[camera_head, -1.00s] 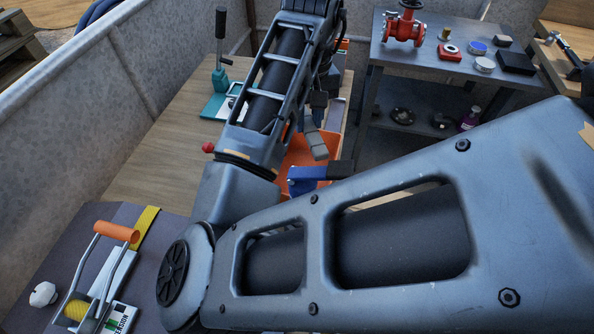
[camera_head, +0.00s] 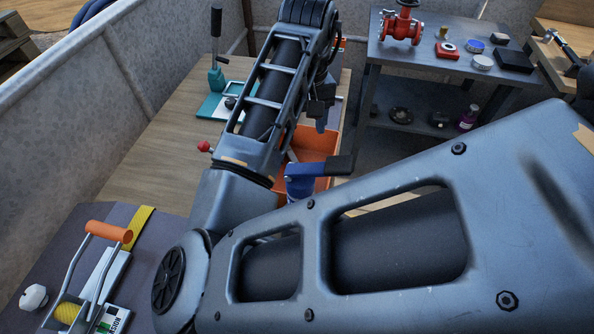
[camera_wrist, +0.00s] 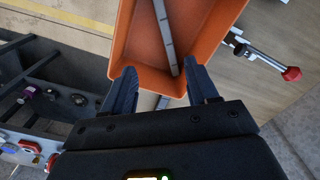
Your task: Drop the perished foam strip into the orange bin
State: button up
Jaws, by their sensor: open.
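The orange bin (camera_wrist: 205,45) fills the upper middle of the wrist view, with its open top towards my gripper. It also shows in the head view (camera_head: 318,143), partly hidden behind my arm. A thin grey strip (camera_wrist: 165,38), which looks like the foam strip, lies slantwise within the bin's outline; its upper end runs out of the frame. My gripper (camera_wrist: 160,66) is open above the near side of the bin, its two fingers spread with nothing held between them. In the head view my gripper (camera_head: 322,106) is small and dark beside the bin.
A red-knobbed clamp (camera_wrist: 270,60) is beside the bin on the wooden bench (camera_head: 160,150). A blue tool with a dark handle (camera_head: 303,182) stands in front of the bin. A grey metal table (camera_head: 430,60) holds a red valve (camera_head: 402,25) and small parts.

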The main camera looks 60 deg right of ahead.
notch_tip(320, 180, up, 8)
jog(key=shift+p, duration=0.3)
dwell(0.3)
jog(key=shift+s+f, duration=0.1)
jog(key=shift+f, duration=0.05)
dwell(0.4)
